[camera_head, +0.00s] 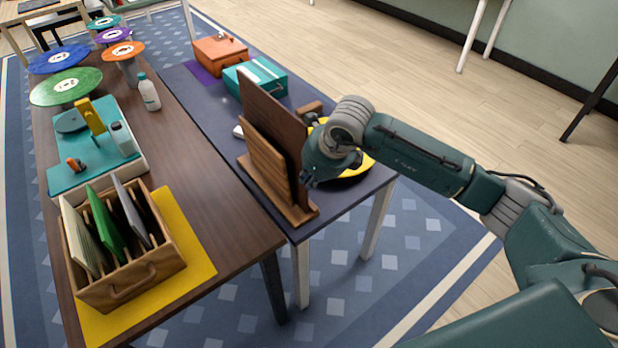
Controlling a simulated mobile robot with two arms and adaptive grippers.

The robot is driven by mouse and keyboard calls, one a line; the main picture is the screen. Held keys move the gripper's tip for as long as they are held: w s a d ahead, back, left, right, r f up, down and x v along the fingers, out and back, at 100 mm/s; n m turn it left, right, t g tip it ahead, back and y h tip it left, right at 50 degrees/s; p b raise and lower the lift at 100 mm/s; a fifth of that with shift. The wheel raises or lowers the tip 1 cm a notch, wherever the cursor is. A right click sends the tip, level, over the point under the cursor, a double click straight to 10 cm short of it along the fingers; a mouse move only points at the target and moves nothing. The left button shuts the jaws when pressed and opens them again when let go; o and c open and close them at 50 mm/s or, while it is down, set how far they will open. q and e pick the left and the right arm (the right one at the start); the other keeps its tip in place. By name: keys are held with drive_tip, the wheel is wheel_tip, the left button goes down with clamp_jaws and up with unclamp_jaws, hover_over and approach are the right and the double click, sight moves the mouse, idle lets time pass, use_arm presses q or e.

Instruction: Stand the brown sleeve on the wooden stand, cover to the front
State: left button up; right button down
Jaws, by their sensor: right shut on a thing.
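The brown sleeve (272,105) is a tall dark brown panel. It stands near upright at the wooden stand (298,212), behind the stand's lighter wooden front board (266,160). Its lower part is hidden by that board, and I cannot tell whether it rests fully on the base. Which side carries the cover cannot be told. My right gripper (307,176) is at the right edge of the sleeve and shut on it; its fingers are mostly hidden. My left gripper is not in view.
A yellow round thing (356,172) lies partly behind my right arm. A teal box (262,77) and orange box (220,50) stand further back on the dark table. On the brown table are a divider crate (130,278), a white bottle (149,93) and several coloured discs.

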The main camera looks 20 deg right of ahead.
drive_tip(key=c, duration=1.9)
unclamp_jaws()
drive_tip(key=shift+f, duration=0.1)
drive_tip(key=shift+r+p, duration=0.25)
drive_tip(key=shift+p, duration=0.05)
drive_tip(key=shift+s+d+r, duration=0.1)
drive_tip(key=shift+r, duration=0.2)
drive_tip(key=b+v, duration=0.2)
drive_tip(key=v, duration=0.9)
drive_tip(key=shift+s, duration=0.2)
